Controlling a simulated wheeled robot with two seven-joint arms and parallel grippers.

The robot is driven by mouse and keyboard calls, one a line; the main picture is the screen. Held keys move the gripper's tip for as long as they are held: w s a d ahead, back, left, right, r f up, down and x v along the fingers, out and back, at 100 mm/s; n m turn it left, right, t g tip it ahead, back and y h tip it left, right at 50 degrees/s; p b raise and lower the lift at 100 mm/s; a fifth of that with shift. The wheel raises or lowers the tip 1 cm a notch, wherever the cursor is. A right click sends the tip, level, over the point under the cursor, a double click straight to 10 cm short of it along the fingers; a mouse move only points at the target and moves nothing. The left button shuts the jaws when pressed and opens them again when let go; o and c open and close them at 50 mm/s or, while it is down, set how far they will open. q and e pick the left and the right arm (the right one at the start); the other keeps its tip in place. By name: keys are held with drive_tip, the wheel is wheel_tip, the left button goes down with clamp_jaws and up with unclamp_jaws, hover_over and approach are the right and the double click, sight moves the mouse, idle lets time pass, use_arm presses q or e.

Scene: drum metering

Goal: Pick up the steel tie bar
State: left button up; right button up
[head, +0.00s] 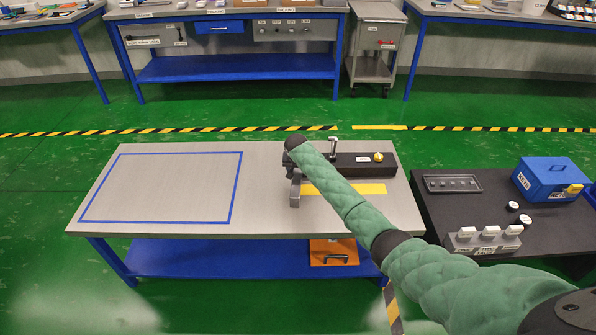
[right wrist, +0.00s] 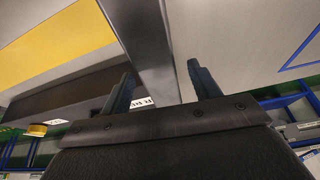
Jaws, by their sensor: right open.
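A grey steel bar, likely the steel tie bar (right wrist: 148,40), runs lengthwise between the two fingers of my right gripper (right wrist: 160,78) in the right wrist view. The fingers stand apart, one on each side of the bar, and I see no grip on it. In the head view my right gripper (head: 291,170) is at the left end of a dark block (head: 345,162) on the grey table. My forearm and wrist hide most of the bar there. My left gripper is not in view.
The worktable (head: 190,222) has an empty blue-taped rectangle at its left. A yellow strip (head: 365,189) lies in front of the dark block, which carries a yellow knob (head: 378,157). A black side table (head: 450,208) at right holds a blue box (head: 551,179).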

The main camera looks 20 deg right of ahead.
drive_tip(key=shift+w+f, duration=0.2)
drive_tip(key=shift+f, duration=0.45)
drive_tip(key=shift+c, duration=0.2)
clamp_jaws()
